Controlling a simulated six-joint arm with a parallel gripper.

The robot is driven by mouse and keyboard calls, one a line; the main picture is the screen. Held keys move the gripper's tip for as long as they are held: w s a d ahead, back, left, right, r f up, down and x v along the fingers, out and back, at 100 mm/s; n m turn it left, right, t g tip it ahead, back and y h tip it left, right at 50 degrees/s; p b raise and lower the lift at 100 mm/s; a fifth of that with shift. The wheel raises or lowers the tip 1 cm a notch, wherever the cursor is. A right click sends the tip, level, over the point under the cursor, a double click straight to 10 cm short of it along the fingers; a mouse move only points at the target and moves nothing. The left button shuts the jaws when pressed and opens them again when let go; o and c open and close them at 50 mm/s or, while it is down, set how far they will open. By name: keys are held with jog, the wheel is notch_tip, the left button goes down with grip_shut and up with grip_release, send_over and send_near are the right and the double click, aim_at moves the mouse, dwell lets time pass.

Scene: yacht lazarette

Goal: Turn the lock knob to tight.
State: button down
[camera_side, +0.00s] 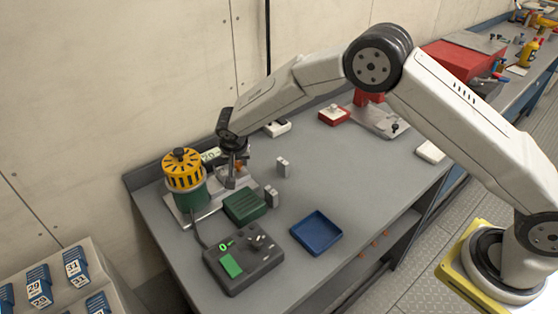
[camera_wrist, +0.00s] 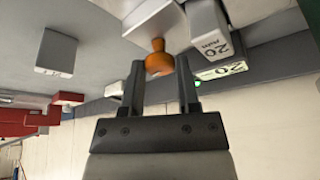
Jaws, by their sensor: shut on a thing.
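The small orange lock knob (camera_side: 239,167) shows beside my gripper in the side view, partly hidden by it. In the wrist view the orange knob (camera_wrist: 157,60) is rounded and stands between my fingertips. My gripper (camera_side: 231,180) reaches down over the back left of the bench, and its two dark fingers (camera_wrist: 160,68) are shut on the knob. A grey block marked "20 min" (camera_wrist: 208,32) and a lit plate marked "20" (camera_wrist: 221,71) are close by. No mark on the knob that tells its turn can be read.
A yellow-caged machine with a green body (camera_side: 187,190) stands just left of my gripper. A green box (camera_side: 245,206), a dark control box (camera_side: 238,284), a blue tray (camera_side: 318,231) and small grey blocks (camera_side: 283,167) are near. The bench's right middle is mostly clear.

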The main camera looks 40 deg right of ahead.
jog(key=shift+a+m+g+h, duration=0.1)
jog(key=shift+m+g+h, duration=0.25)
jog(key=shift+m, duration=0.95)
jog(key=shift+c, duration=1.6)
grip_release()
jog(key=shift+r, duration=0.1)
jog(key=v, duration=0.7)
jog(key=shift+a+r, duration=0.15)
jog(key=shift+r, duration=0.15)
jog(key=shift+s, duration=0.15)
